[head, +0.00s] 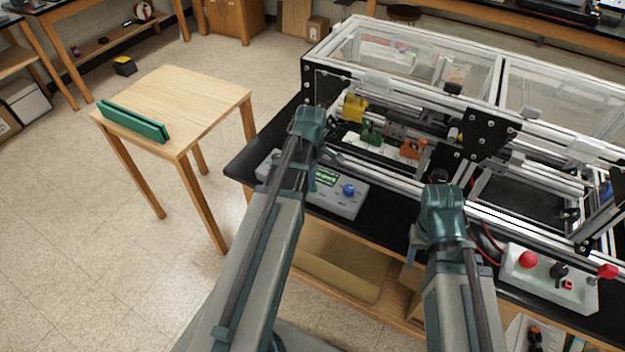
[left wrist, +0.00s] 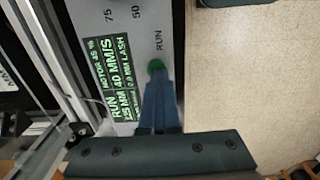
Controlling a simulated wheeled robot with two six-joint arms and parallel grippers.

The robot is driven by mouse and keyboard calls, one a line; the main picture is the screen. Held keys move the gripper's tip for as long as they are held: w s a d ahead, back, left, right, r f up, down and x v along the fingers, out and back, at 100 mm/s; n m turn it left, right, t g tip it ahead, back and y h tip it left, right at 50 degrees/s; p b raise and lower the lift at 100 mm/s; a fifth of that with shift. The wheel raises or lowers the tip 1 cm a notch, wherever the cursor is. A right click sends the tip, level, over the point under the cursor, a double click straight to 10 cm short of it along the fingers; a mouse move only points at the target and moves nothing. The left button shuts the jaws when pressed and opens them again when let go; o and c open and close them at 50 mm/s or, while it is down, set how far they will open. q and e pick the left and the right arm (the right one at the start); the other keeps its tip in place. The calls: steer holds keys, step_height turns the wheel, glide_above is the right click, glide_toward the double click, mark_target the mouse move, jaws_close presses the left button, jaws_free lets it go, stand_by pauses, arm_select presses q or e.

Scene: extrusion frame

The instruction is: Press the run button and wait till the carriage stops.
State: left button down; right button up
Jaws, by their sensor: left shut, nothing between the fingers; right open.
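In the left wrist view, the green run button (left wrist: 156,66) sits below the word RUN on the panel. My left gripper (left wrist: 157,80) is shut and empty, its tips at the button and partly covering it; contact looks likely. The display (left wrist: 118,85) shows RUN, 40 MM/S and 25 MM. My right gripper (head: 440,188) is over the bench's front edge, its fingers mostly hidden. I cannot tell which part of the frame is the carriage.
The extrusion frame (head: 445,90) with clear covers fills the right. Yellow (head: 354,108), green (head: 371,133) and orange (head: 411,149) parts sit inside it. A second box with a red button (head: 528,259) is at front right. A wooden table (head: 190,92) stands left, with floor between.

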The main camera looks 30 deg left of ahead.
arm_select(q)
step_height(320, 180, up, 14)
steer(key=p, duration=1.2)
steer(key=shift+f+p, duration=0.15)
steer(key=shift+p, duration=0.25)
arm_select(e)
step_height(320, 180, up, 14)
steer(key=shift+d+f, duration=0.15)
steer(key=shift+d, duration=0.3)
arm_select(q)
steer(key=shift+s+d, duration=0.1)
arm_select(e)
steer(key=shift+f, duration=0.1)
arm_select(q)
steer(key=s+d+f+m+b, duration=0.3)
steer(key=d+f+m+b, duration=0.1)
steer(key=d+m, duration=0.3)
steer(key=s+d+f+m+b, duration=0.3)
steer(key=s+d+m+b, duration=0.1)
steer(key=d+m, duration=0.3)
steer(key=s+d+f+m+y+b, duration=0.1)
steer(key=s+d+f+m+b, duration=0.2)
steer(key=d+m, duration=0.4)
steer(key=shift+s+d+f+b, duration=0.4)
steer(key=shift+d+f, duration=0.45)
steer(key=shift+d, duration=0.35)
arm_select(e)
step_height(320, 180, down, 12)
stand_by(0.7)
